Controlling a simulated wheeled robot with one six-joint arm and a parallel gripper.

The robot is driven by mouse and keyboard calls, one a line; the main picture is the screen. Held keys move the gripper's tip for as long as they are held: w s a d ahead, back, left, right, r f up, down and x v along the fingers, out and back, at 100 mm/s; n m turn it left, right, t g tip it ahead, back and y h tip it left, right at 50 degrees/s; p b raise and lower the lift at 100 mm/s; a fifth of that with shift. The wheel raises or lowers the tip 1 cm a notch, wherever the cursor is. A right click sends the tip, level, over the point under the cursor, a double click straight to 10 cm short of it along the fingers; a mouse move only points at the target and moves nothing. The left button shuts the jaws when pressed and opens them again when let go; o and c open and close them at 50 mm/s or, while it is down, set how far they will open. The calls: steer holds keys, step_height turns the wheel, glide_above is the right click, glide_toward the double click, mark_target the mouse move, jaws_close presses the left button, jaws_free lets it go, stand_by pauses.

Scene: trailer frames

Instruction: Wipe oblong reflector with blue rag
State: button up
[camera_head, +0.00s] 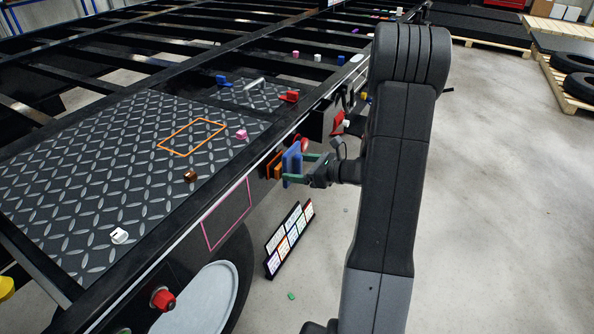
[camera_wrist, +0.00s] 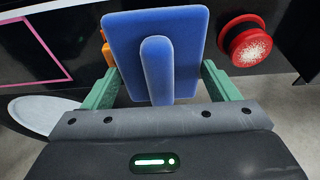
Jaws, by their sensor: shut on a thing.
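The blue rag (camera_head: 291,161) is a flat blue pad with a raised grip. My gripper (camera_head: 300,168) has its green fingers shut on that grip. In the wrist view the rag (camera_wrist: 185,30) faces the trailer's dark side, between the fingers of my gripper (camera_wrist: 158,80). An orange piece (camera_wrist: 107,48), likely the oblong reflector, peeks out left of the rag; most of it is hidden behind the rag. In the head view orange (camera_head: 273,166) shows just left of the rag. I cannot tell whether the rag touches it.
A round red reflector (camera_wrist: 246,42) with a whitish speckled face sits right of the rag. A pink outline (camera_head: 227,214) marks the trailer side. A slanted label board (camera_head: 283,243) stands below. Small parts lie on the tread-plate deck (camera_head: 90,170).

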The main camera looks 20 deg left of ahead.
mark_target(279, 178)
steer(key=shift+w, duration=0.4)
steer(key=shift+s+a+b, duration=0.15)
steer(key=shift+s+b, duration=0.2)
steer(key=shift+s, duration=1.3)
steer(key=shift+s+a+b, duration=0.1)
steer(key=shift+s+b, duration=0.2)
steer(key=shift+s, duration=1.35)
steer(key=shift+d, duration=0.1)
steer(key=shift+s+d, duration=0.15)
steer(key=shift+d, duration=1.3)
steer(key=shift+s+d, duration=0.1)
steer(key=shift+d, duration=1.35)
steer(key=d, duration=0.3)
steer(key=shift+s, duration=0.1)
